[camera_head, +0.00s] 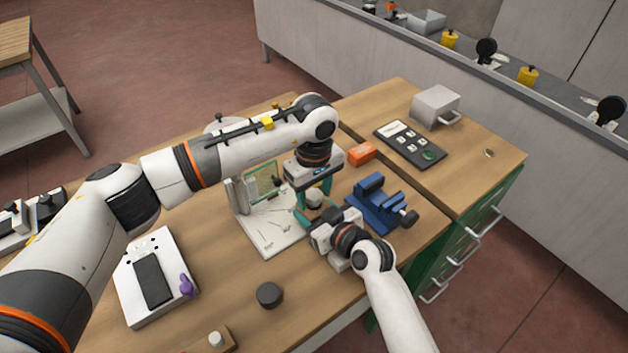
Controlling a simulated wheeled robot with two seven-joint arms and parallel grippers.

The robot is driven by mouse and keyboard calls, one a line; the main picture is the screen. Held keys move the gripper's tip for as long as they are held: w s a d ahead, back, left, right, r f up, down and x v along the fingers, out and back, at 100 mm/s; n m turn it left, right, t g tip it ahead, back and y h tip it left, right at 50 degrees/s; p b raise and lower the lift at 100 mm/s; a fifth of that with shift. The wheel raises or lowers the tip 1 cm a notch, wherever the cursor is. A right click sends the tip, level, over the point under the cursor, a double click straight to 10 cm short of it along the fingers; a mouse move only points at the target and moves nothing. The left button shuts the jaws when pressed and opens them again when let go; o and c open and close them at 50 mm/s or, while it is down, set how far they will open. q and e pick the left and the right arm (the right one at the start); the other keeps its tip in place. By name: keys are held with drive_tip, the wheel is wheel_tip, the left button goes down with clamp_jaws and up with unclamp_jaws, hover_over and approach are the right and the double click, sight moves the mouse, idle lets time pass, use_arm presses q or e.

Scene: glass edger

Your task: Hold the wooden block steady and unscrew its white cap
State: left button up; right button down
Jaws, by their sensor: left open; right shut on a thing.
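A wooden block (226,346) is at the bottom edge of the view, partly cut off, with a white cap (216,339) on top. Both grippers are well away from it, up and to the right. My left gripper (313,195) points down, open, with its teal fingers around or just above a small pale rounded thing (314,198). My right gripper (314,213) reaches in from the lower right and is shut on that pale thing. The grippers hide much of it, so I cannot tell exactly what it is.
A white plate with an upright panel (270,238) stands beside the grippers. A blue vise (378,207) is close on the right. A dark round puck (269,295) and a white box with a purple knob (131,294) lie nearer. An orange box (361,154) is behind.

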use_arm(q)
drive_tip(key=shift+f, duration=0.1)
use_arm(e)
drive_tip(key=shift+f, duration=0.1)
use_arm(q)
drive_tip(key=c, duration=1)
drive_tip(key=n, duration=0.4)
drive_tip(key=shift+n, duration=0.4)
drive_tip(key=n, duration=0.6)
drive_tip(key=shift+n, duration=0.4)
drive_tip(key=n, duration=0.6)
drive_tip(key=shift+n, duration=0.4)
drive_tip(key=n, duration=0.4)
drive_tip(key=shift+n, duration=0.3)
drive_tip(key=n, duration=0.3)
drive_tip(key=shift+r, duration=0.25)
